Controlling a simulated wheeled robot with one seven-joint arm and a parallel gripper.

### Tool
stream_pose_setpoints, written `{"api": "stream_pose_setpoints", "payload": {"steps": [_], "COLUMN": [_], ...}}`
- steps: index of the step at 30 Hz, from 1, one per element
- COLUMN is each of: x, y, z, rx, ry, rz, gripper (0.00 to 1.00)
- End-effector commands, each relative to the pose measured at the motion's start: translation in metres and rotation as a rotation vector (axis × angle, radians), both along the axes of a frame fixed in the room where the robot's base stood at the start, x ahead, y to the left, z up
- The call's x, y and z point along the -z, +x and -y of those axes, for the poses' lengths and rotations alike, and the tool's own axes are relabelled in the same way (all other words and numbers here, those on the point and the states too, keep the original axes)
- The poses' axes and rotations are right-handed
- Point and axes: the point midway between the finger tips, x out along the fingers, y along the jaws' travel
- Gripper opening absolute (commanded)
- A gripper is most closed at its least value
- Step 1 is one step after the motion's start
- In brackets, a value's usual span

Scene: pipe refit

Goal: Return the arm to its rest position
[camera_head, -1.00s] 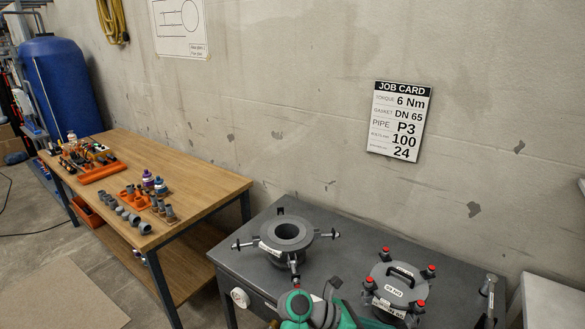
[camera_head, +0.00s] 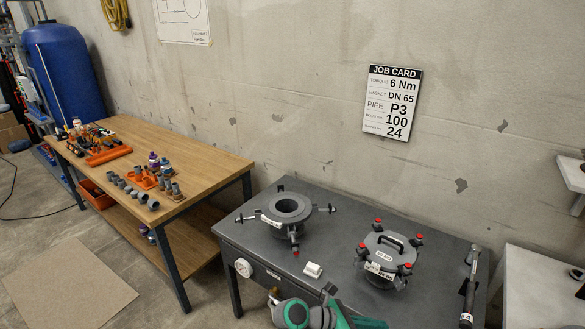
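Green and grey links of my arm (camera_head: 320,315) show at the bottom edge, in front of the dark grey workbench (camera_head: 345,235). No gripper fingers can be made out, so whether my gripper holds anything does not show. My arm hides part of the bench's front edge. On the bench, an open round flange (camera_head: 288,205) with side bolts stands at the left. A lidded round unit (camera_head: 388,256) with a handle and red-capped bolts stands at the right.
A small white block (camera_head: 313,270) lies near the bench's front edge. A wooden table (camera_head: 190,160) with fittings (camera_head: 140,185) is at the left. A job card (camera_head: 392,103) hangs on the wall.

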Motion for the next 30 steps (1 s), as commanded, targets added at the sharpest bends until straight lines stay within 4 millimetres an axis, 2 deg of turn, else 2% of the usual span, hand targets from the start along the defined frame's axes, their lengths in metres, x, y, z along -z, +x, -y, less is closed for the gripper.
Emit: {"api": "stream_pose_setpoints", "payload": {"steps": [5, 10, 15, 19, 24, 30], "x": [0.033, 0.075, 0.121, 0.149, 0.172, 0.181], "y": [-0.008, -0.022, -0.047, -0.071, -0.108, -0.157], "z": [-0.006, -0.019, -0.044, -0.067, -0.101, -0.141], "rx": [-0.051, -0.114, -0.169, -0.185, -0.166, -0.083], "ry": [0.038, 0.117, 0.265, 0.407, 0.617, 0.894], "rz": [0.095, 0.245, 0.450, 0.608, 0.811, 1.039], "gripper": [0.00, 0.00, 0.00, 0.00, 0.00, 0.00]}}
